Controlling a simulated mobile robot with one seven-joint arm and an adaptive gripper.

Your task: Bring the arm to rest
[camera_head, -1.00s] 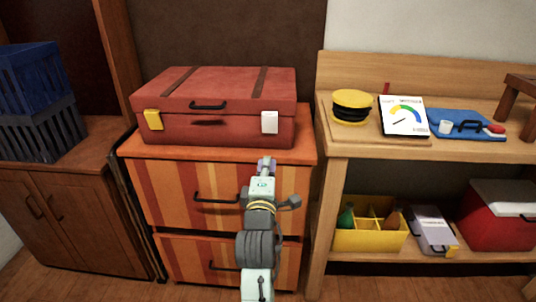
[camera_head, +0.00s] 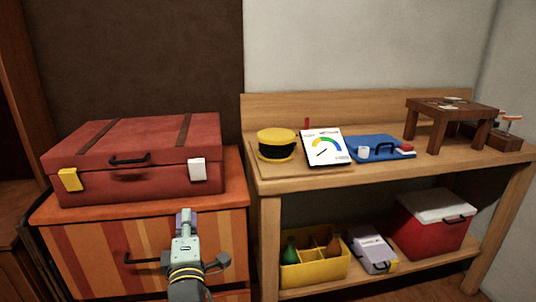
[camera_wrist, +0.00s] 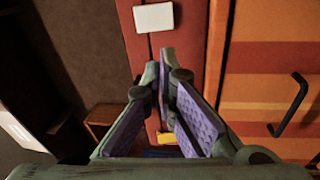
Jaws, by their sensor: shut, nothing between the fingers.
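My gripper (camera_head: 186,220) shows low in the head view, in front of the striped orange drawer cabinet (camera_head: 90,255). Its fingers point up toward the front of the red suitcase (camera_head: 125,140) and hold nothing. In the wrist view my gripper (camera_wrist: 163,65) has its purple-padded fingers converging at the tips, with no object between them. The red suitcase front (camera_wrist: 190,25), its white latch (camera_wrist: 153,17) and the cabinet's black handle (camera_wrist: 290,105) lie beyond the fingers. I cannot tell the exact gap to the suitcase or cabinet.
A wooden bench (camera_head: 330,185) stands to the right, holding a yellow-black round object (camera_head: 276,145), a gauge card (camera_head: 326,148), a blue clipboard-like item (camera_head: 376,145) and a small brown table (camera_head: 450,108). Below are a yellow divided bin (camera_head: 312,271) and a red cooler (camera_head: 430,228).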

